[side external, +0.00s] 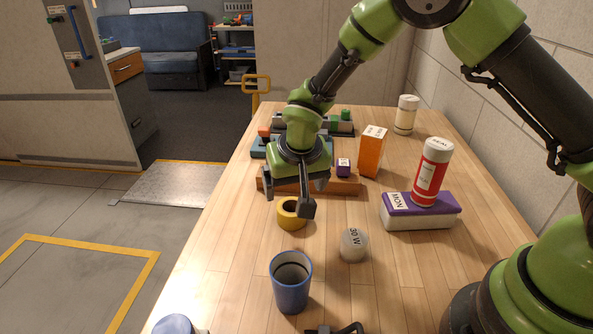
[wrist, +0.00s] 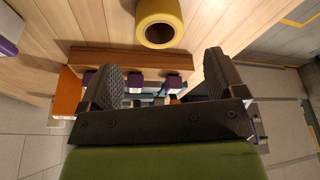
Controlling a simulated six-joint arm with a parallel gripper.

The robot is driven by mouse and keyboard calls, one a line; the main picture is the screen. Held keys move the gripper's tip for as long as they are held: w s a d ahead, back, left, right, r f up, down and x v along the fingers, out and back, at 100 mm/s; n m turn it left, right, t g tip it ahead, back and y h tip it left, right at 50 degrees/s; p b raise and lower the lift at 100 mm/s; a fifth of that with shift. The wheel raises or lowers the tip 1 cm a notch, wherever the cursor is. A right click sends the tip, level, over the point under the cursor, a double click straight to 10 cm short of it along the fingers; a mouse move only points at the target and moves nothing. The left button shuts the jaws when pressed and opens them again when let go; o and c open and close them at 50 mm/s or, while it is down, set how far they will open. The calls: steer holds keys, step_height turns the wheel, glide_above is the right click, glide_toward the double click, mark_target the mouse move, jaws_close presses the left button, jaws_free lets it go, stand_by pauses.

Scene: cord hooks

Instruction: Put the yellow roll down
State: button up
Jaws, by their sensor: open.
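The yellow roll (side external: 290,215) rests on the wooden table, in front of the brown wooden bar. It also shows near the top of the wrist view (wrist: 160,34), with its dark hole visible. My gripper (side external: 288,200) is open, with its two fingers spread wide, and appears above and close to the roll in the side view. In the wrist view nothing is between the fingers of my gripper (wrist: 163,75), and the roll lies apart from them. One finger partly covers the roll's right side in the side view.
A blue cup (side external: 291,284) and a pale cylinder (side external: 354,245) stand nearer the camera. A purple-topped box (side external: 420,215) bears a red-and-white can (side external: 432,172). An orange box (side external: 372,150) stands behind the wooden bar (side external: 343,186). Bare table (side external: 235,240) lies left of the roll.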

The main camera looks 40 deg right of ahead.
steer(key=shift+v, duration=2.15)
steer(key=s+d+r+t, duration=0.1)
steer(key=s+d+r, duration=0.1)
steer(key=r, duration=0.3)
steer(key=s+d+r, duration=0.1)
steer(key=s+r, duration=0.2)
steer(key=r, duration=0.2)
steer(key=s+d+r+t+y, duration=0.1)
steer(key=s+r, duration=0.3)
steer(key=s, duration=0.5)
steer(key=s+d+r+t+y, duration=0.1)
steer(key=s+r, duration=0.3)
steer(key=s, duration=0.4)
steer(key=shift+s+t+y, duration=0.35)
steer(key=shift+t+y, duration=0.15)
steer(key=shift+y, duration=0.2)
